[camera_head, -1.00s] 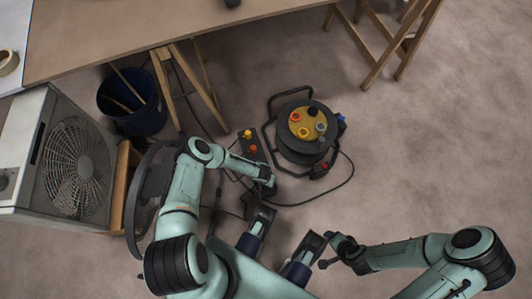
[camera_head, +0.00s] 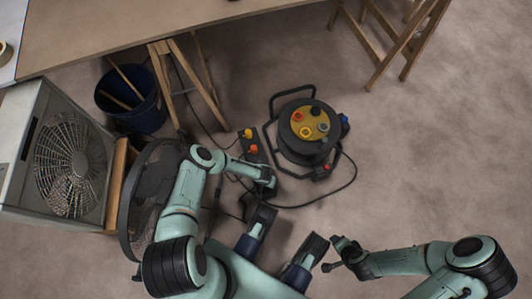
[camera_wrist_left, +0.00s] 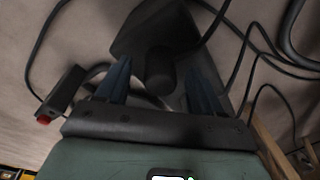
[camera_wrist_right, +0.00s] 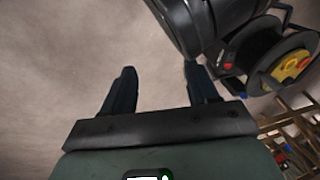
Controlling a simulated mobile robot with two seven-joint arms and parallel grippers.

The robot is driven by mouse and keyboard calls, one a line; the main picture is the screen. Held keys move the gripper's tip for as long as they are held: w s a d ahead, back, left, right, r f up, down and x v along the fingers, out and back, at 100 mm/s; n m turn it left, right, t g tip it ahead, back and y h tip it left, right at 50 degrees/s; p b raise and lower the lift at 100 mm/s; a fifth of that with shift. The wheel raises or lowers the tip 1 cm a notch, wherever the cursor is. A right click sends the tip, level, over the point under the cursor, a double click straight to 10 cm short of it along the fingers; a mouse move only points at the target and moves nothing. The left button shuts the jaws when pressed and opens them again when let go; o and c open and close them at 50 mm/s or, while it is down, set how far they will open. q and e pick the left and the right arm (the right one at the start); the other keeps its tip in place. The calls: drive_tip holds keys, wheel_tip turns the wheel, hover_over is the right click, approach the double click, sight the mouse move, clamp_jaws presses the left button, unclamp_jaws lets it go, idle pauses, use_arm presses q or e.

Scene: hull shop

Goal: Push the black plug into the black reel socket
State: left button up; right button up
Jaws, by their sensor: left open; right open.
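The black cable reel (camera_head: 284,138) lies on the floor with its yellow socket face upward. The black reel socket (camera_head: 315,111) shows at the back of that face, among red, grey and yellow ones. My left gripper (camera_head: 268,188) is open over the near end of a dark power strip (camera_head: 246,166). In the left wrist view, the black plug (camera_wrist_left: 160,70) stands between the left fingers (camera_wrist_left: 158,90), with a gap visible on both sides; it sits at the strip's end. My right gripper (camera_head: 331,254) is open and empty; its fingers also show in the right wrist view (camera_wrist_right: 160,90).
Yellow and orange plugs (camera_head: 252,149) sit at the strip's far end. A black cable (camera_head: 345,185) loops on the floor by the reel. Floor right of the reel is clear.

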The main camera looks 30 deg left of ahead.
use_arm(q)
drive_tip(key=c, duration=1.1)
drive_tip(key=shift+o, duration=0.2)
drive_tip(key=shift+r, duration=0.1)
drive_tip(key=shift+r+p, duration=0.35)
drive_tip(key=shift+r, duration=0.2)
wheel_tip(320, 180, up, 3)
drive_tip(key=shift+p, duration=0.65)
wheel_tip(320, 180, up, 16)
drive_tip(key=p, duration=0.5)
use_arm(e)
drive_tip(key=s+a+r+g+y, duration=0.1)
drive_tip(key=s+a+r+g, duration=0.1)
drive_tip(key=s+a+r, duration=0.3)
wheel_tip(320, 180, up, 4)
drive_tip(key=shift+s+f+n, duration=0.1)
drive_tip(key=shift+s+n, duration=0.3)
drive_tip(key=shift+s, duration=0.85)
use_arm(q)
drive_tip(key=shift+f, duration=0.1)
